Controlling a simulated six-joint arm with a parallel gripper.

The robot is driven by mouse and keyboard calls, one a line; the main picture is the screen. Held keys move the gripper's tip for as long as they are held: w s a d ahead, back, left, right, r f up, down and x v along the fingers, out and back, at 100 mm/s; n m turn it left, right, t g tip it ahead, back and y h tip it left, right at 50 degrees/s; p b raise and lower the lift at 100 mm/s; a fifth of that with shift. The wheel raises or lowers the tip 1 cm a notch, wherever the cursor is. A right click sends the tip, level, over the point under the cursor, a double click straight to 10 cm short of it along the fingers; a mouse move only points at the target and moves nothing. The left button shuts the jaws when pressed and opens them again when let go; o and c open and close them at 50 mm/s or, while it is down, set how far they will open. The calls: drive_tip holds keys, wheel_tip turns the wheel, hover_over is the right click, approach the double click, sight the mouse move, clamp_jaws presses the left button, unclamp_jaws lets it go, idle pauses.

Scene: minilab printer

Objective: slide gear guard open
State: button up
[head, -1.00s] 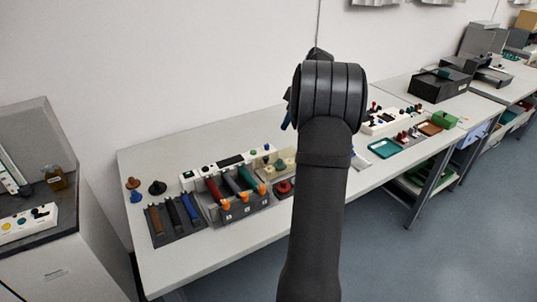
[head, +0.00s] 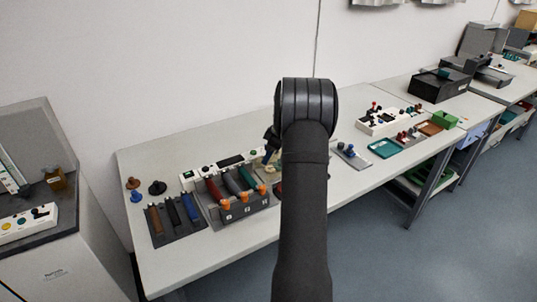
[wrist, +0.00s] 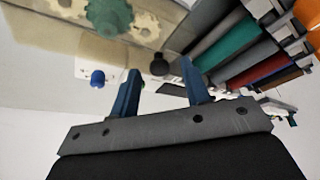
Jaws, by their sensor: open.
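A translucent, amber-tinted panel that may be the gear guard (wrist: 60,50) lies at the upper left of the wrist view. Beige gears (wrist: 145,27) and a green gear (wrist: 109,14) show beside it, cut by the top edge. In the head view the beige gear unit (head: 268,173) is mostly hidden by my arm. My gripper (wrist: 159,68) is open and empty, with its two blue fingers apart. A blue knob (wrist: 97,78) stands left of the fingers, and a black knob (wrist: 160,66) shows between them. I cannot tell whether the guard is open or shut.
A rack with grey, green and red cylinders (wrist: 240,45) lies right of the fingers; it also shows in the head view (head: 240,207). A white control panel (head: 228,163) stands behind it. A grey tray with a blue knob (head: 351,154) sits right of my arm.

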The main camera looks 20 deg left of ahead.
clamp_jaws()
drive_tip(key=w+d, duration=0.9)
drive_tip(key=shift+w+d, duration=0.25)
drive_tip(key=shift+w, duration=0.05)
unclamp_jaws()
drive_tip(key=v, duration=1.7)
drive_tip(key=shift+r, duration=0.15)
